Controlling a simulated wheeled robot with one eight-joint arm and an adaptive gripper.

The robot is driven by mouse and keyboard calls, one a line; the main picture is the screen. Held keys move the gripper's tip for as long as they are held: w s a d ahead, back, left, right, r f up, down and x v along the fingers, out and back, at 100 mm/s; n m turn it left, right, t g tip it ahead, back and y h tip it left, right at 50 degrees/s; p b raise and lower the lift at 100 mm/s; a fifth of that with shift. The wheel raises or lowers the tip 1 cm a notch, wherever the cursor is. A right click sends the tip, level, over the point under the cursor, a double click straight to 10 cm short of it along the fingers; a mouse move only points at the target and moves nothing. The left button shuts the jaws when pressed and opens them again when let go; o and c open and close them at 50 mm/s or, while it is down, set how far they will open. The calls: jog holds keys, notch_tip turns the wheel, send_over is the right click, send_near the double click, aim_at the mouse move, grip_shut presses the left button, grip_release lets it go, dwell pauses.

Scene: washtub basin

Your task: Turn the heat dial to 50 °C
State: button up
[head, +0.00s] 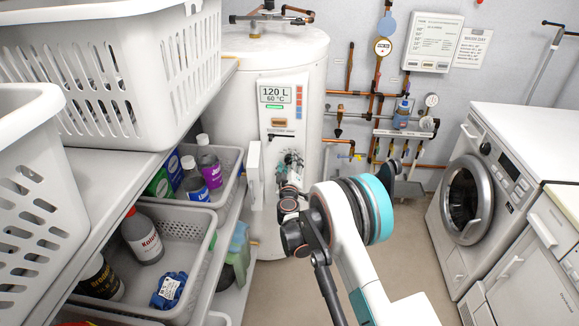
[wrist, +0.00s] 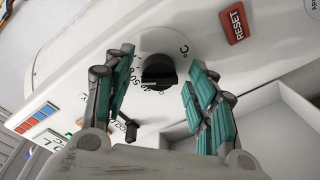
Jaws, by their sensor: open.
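The heat dial (wrist: 158,72) is a black round knob on the white control panel, with numbers and a °C mark printed around it. My gripper (wrist: 157,68) is open, its teal-padded fingers on either side of the knob with gaps visible between. Whether the tips touch the panel I cannot tell. In the head view my gripper (head: 285,170) is at the lower part of the panel (head: 275,125) on the white water heater (head: 315,70), and it mostly hides the dial. The heater's display (head: 274,94) reads 120 L and 60 °C.
A red RESET button (wrist: 235,22) sits beside the dial. At left, a shelf holds white baskets (head: 120,70) and a grey bin (head: 190,232) with bottles. Pipes with gauges (head: 383,46) run along the back wall. A washing machine (head: 500,175) stands right; open floor lies between.

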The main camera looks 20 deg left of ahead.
jog(key=shift+c, duration=0.3)
jog(key=c, duration=1)
jog(key=shift+n, duration=0.3)
jog(key=shift+r+n, duration=0.15)
jog(key=shift+n, duration=2.35)
jog(key=o, duration=1.1)
jog(key=shift+c, duration=0.2)
